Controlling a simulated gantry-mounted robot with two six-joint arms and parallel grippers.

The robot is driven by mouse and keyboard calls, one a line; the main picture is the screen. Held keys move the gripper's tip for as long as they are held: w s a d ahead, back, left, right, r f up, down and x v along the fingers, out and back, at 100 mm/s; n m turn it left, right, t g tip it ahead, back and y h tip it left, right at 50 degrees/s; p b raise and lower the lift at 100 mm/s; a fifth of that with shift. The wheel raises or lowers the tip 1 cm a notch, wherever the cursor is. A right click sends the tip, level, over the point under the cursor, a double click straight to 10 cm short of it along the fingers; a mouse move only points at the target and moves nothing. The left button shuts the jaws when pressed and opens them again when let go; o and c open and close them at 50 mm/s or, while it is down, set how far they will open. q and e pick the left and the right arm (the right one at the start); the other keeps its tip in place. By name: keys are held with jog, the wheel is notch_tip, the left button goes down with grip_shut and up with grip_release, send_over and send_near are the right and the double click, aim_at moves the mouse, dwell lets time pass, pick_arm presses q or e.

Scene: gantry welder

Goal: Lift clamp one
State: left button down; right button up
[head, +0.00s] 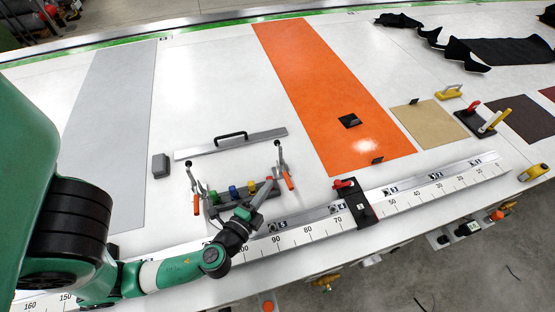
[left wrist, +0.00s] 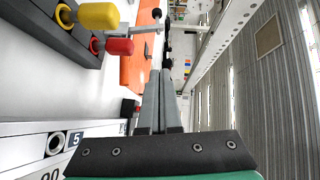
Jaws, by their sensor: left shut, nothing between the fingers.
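Two toggle clamps with orange handles flank a dark fixture bar (head: 222,207). One is the left clamp (head: 196,203); the other is the right clamp (head: 284,168). Neither shows a label, so I cannot tell which is clamp one. My left gripper (head: 269,187) is shut and empty, its fingertips by the bar's right end, just left of and below the right clamp's orange handle. In the left wrist view the closed fingers (left wrist: 161,80) point towards a metal clamp arm (left wrist: 146,29), with no clear contact. My right gripper is out of view.
The bar carries green, blue, yellow (head: 251,186) and red knobs. A long ruler rail (head: 318,227) with a black, red-handled stop (head: 356,203) runs along the front edge. A handled metal straightedge (head: 230,143) lies behind. An orange mat (head: 320,85) lies right; white table between is clear.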

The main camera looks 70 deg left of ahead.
pick_arm(q)
jog(key=s+a+p+x, duration=0.2)
jog(key=x, duration=1)
jog(key=shift+f, duration=0.25)
jog(key=shift+w+a, duration=0.1)
